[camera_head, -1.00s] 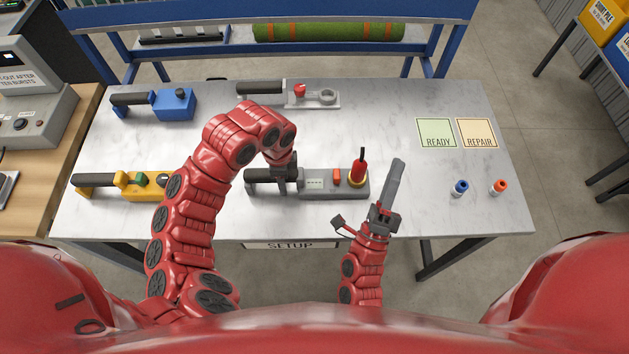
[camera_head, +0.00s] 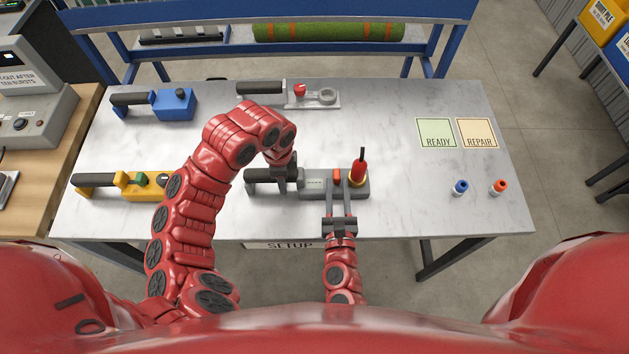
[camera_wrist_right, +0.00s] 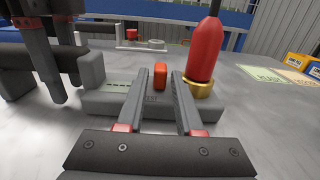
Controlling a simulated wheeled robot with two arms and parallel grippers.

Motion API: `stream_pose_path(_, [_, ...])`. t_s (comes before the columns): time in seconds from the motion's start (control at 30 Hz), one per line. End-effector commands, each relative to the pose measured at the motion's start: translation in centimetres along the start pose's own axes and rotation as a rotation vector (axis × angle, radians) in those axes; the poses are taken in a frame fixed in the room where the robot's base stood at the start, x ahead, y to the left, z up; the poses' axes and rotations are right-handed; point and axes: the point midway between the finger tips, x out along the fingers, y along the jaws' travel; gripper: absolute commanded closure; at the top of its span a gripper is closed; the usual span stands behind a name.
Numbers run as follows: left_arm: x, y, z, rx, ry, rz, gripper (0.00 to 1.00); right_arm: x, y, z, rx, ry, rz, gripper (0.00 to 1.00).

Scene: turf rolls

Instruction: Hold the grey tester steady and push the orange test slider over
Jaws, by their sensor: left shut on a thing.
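The grey tester (camera_head: 312,190) lies at the table's front middle, its dark handle (camera_head: 258,175) to the left. My left gripper (camera_head: 287,178) is shut on the handle near the grey body. The orange test slider (camera_head: 337,175) stands on the tester, left of a red cone-shaped part with a gold collar (camera_head: 358,172). My right gripper (camera_head: 341,192) points at the slider from the front, fingers apart. In the right wrist view the slider (camera_wrist_right: 160,77) shows between the two fingertips; contact cannot be told.
A yellow tool (camera_head: 118,186), a blue tool (camera_head: 176,103) and a light grey one (camera_head: 318,98) lie on the table (camera_head: 420,205). Blue (camera_head: 460,187) and orange-topped (camera_head: 498,187) small parts stand right, below the READY (camera_head: 436,133) and REPAIR (camera_head: 477,133) cards.

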Motion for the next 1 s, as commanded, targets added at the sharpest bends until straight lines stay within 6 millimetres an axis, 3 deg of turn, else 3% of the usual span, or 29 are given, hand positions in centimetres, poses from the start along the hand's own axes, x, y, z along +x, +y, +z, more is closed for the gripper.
stream_pose_path(0.2, [0.2,0.2,0.0,0.002,0.0,0.006,1.0,3.7,-0.1,0.0,-0.001,-0.002,-0.003,0.65])
stream_pose_path(0.4, [0.2,0.2,0.0,0.002,0.0,0.006,1.0,5.9,-0.1,-0.1,-0.003,0.0,-0.001,0.65])
stream_pose_path(0.87, [0.2,0.2,0.0,0.001,0.0,0.006,1.0,7.0,-0.1,-0.1,-0.003,0.0,0.0,0.65])
stream_pose_path(1.0, [0.2,0.2,0.0,0.001,0.0,0.006,1.0,7.0,-0.1,-0.1,-0.003,0.0,0.0,0.87])
